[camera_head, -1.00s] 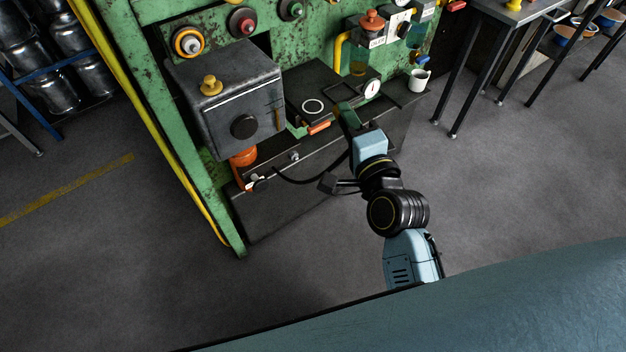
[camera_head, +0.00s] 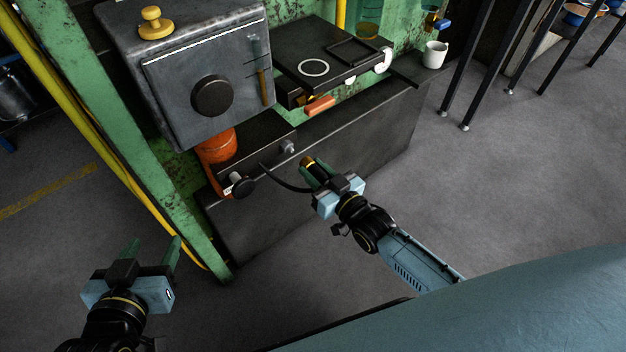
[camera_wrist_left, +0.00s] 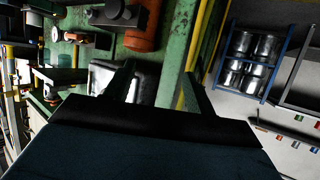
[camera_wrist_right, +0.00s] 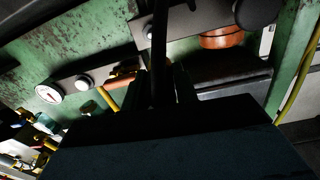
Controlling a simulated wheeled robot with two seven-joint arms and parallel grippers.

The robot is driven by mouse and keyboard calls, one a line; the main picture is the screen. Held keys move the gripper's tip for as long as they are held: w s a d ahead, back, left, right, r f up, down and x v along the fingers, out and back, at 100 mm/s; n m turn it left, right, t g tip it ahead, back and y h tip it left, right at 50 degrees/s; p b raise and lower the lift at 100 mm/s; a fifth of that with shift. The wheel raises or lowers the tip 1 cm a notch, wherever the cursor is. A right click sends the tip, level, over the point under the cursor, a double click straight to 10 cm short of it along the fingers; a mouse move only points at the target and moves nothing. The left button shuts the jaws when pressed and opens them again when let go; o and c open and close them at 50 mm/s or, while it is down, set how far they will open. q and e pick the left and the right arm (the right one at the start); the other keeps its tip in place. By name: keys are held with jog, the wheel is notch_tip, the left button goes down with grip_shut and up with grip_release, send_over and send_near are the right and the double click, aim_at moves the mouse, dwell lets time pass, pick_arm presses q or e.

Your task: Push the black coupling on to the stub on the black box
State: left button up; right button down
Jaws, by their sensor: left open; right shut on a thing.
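The black coupling (camera_head: 308,161), with a brass-coloured band, is held in my right gripper (camera_head: 314,171). A black hose (camera_head: 283,183) runs from the gripper to the left. The black box (camera_head: 259,134) sits below the grey box. A silver stub (camera_head: 288,147) sticks out of its front; it also appears in the right wrist view (camera_wrist_right: 148,30). The coupling is near the stub, a little right and below in the head view, apparently apart from it. Its mouth is hard to see in the dark right wrist view. My left gripper (camera_head: 152,246) is open and empty at the lower left.
A grey box (camera_head: 200,70) with a black knob is above the black box. An orange cylinder (camera_head: 217,147) and a black round knob (camera_head: 241,186) are left of the stub. A white cup (camera_head: 434,54) stands on a shelf at right. The floor in front is clear.

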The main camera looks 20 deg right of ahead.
aim_at(292, 152)
jog(key=f, duration=0.2)
jog(key=w+n+b, duration=0.1)
jog(key=shift+d+f, duration=0.4)
pick_arm(q)
notch_tip(292, 152, up, 3)
jog(key=shift+f+t, duration=0.1)
jog(key=shift+t, duration=0.3)
pick_arm(e)
jog(key=shift+s, duration=0.1)
pick_arm(q)
jog(key=shift+w, duration=0.1)
pick_arm(e)
jog(key=shift+w+a, duration=0.15)
jog(key=shift+w, duration=0.3)
jog(key=shift+b+x, duration=0.75)
jog(key=shift+x, duration=0.15)
jog(key=shift+b+x, duration=0.6)
jog(key=shift+x, duration=0.35)
jog(key=shift+w+a+b, duration=0.25)
jog(key=shift+w+b, duration=0.05)
jog(key=shift+w, duration=0.2)
pick_arm(q)
notch_tip(292, 152, up, 12)
jog(key=d+t+h, duration=0.2)
jog(key=t+h, duration=0.1)
jog(key=t, duration=0.5)
jog(key=shift+s+r+t, duration=0.25)
jog(key=shift+s+t, duration=0.05)
jog(key=shift+t, duration=0.1)
